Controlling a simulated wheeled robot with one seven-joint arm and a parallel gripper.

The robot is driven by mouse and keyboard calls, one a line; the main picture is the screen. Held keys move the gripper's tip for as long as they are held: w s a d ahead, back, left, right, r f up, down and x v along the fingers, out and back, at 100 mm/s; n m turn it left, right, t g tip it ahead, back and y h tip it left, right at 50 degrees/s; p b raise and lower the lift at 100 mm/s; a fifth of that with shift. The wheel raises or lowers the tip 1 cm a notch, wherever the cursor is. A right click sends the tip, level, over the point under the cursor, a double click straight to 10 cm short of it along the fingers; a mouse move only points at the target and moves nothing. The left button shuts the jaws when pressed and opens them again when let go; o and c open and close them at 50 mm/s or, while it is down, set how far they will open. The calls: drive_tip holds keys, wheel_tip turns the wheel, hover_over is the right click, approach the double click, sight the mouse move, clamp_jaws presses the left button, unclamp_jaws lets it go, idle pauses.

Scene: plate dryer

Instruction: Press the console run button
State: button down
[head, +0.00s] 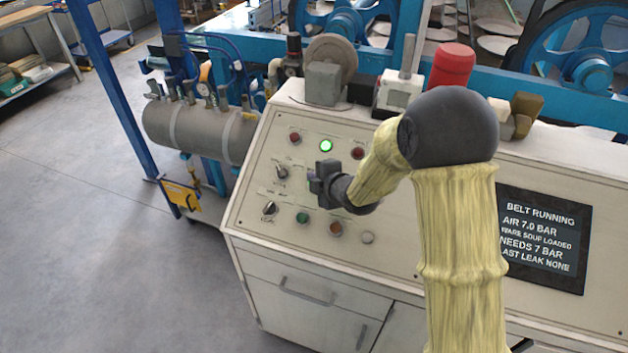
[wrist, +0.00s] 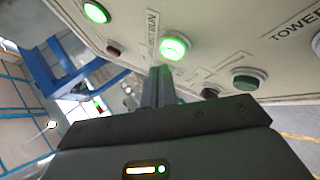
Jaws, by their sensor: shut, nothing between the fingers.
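The cream console (head: 262,215) has a sloped panel with buttons, lamps and knobs. In the wrist view, a lit green button (wrist: 173,47) sits just beyond my fingertips. A small label is beside it, but I cannot read it surely as the run button's. In the head view my gripper (head: 318,185) is in front of the panel and mostly hides that spot. The wrist view shows my gripper (wrist: 164,72) shut and empty, its tips pointing close below the lit button. I cannot tell whether they touch it. An unlit green button (head: 302,218) lies lower on the panel.
A lit green lamp (head: 326,146) stands between two dark red ones. Two dark knobs (head: 281,172) (head: 269,208) are at the left. A display (head: 543,238) reads "BELT RUNNING" and "AIR 7.0 BAR". A red cap (head: 453,64) and a grey block (head: 323,83) stand on the console's top edge.

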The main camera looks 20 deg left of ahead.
drive_tip(key=shift+r, duration=0.1)
drive_tip(key=r, duration=0.1)
drive_tip(key=s+r, duration=0.1)
drive_tip(key=s+r+p, duration=0.1)
drive_tip(key=r, duration=0.1)
drive_tip(key=shift+s+a, duration=0.1)
drive_tip(key=shift+s, duration=0.15)
idle(0.4)
idle(0.7)
drive_tip(key=s+d+m+g+h, duration=0.1)
drive_tip(key=d+m+h, duration=0.2)
drive_tip(key=d+m, duration=0.5)
drive_tip(key=s+d+m+h, duration=0.2)
drive_tip(key=d+m+h, duration=0.1)
drive_tip(key=d, duration=0.8)
drive_tip(key=s+d+m+g+h, duration=0.3)
drive_tip(key=s+d+m+g, duration=0.1)
drive_tip(key=s+d+m, duration=0.9)
drive_tip(key=s+m, duration=0.1)
drive_tip(key=s, duration=0.1)
drive_tip(key=shift+s+d+g, duration=0.4)
